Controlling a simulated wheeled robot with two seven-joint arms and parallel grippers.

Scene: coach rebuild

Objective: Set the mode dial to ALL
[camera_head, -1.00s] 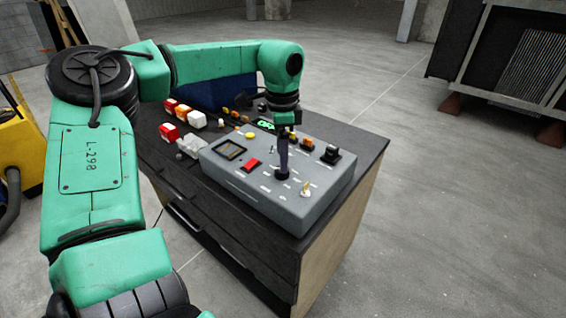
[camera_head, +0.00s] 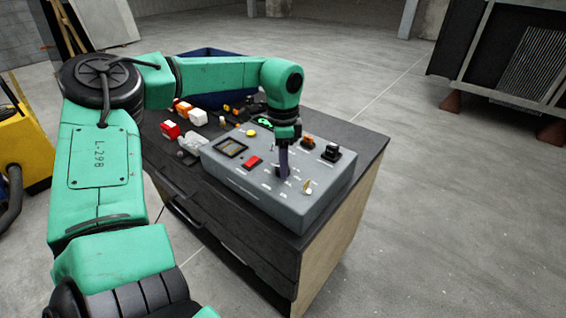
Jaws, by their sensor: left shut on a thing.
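The grey control box (camera_head: 232,178) sits on top of a dark cabinet. My left gripper (camera_head: 283,170) points straight down at the box and is shut on the mode dial (camera_head: 283,175), between the red button and the small pale toggle. The fingers hide most of the dial, so I cannot tell which mark it points to. Small white labels lie around it, too small to read. My right gripper is not in view.
The box also carries a red button (camera_head: 253,161), a small pale toggle (camera_head: 307,187), a black switch (camera_head: 331,152) and a yellow button (camera_head: 251,133). Red and white blocks (camera_head: 171,129) and a blue bin (camera_head: 206,55) lie behind on the cabinet (camera_head: 279,235).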

